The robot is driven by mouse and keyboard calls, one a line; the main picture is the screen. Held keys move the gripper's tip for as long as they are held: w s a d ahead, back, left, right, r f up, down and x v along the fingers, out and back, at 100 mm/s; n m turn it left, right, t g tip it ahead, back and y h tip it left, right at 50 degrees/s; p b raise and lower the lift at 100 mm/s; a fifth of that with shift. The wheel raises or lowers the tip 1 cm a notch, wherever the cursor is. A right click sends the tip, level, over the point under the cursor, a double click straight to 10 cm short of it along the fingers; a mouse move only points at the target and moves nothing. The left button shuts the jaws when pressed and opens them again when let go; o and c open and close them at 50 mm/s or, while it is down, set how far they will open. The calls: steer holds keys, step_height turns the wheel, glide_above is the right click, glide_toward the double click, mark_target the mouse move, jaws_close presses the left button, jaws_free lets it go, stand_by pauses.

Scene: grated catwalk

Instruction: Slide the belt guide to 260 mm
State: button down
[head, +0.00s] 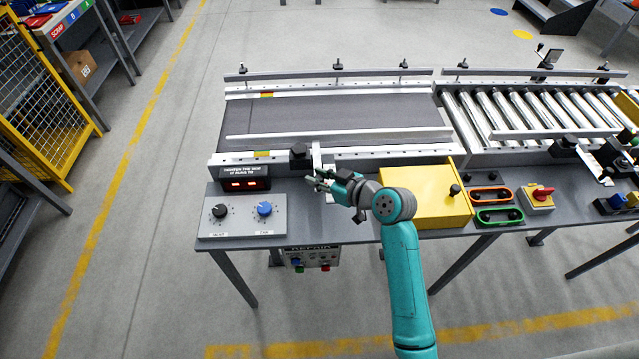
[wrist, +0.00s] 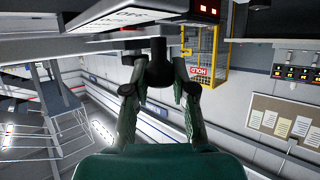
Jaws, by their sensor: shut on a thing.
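The belt guide (head: 340,133) is a long pale bar lying along the near side of the dark conveyor belt (head: 340,112). A light bracket (head: 317,157) comes from the near rail towards me, with a black block-like knob (head: 299,154) beside it on the left. My gripper (head: 318,181) is at the near end of the bracket. In the wrist view my gripper (wrist: 160,88) is shut on a dark handle (wrist: 158,66), whose lower part sits between the fingers. The handle's join to the bracket is hidden in the head view.
A black display (head: 245,179) with red digits, too small to read, stands left of my gripper. A panel with a black dial (head: 220,211) and a blue dial (head: 264,209) lies before it. A yellow box (head: 425,198) is close on the right. Rollers (head: 530,112) continue beyond.

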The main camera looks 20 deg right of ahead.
steer(key=shift+w+d, duration=0.3)
steer(key=shift+w, duration=0.6)
steer(key=shift+w+d, duration=0.3)
steer(key=shift+w, duration=0.6)
steer(key=c, duration=0.9)
jaws_free()
steer(key=v, duration=1.2)
steer(key=shift+f, duration=0.1)
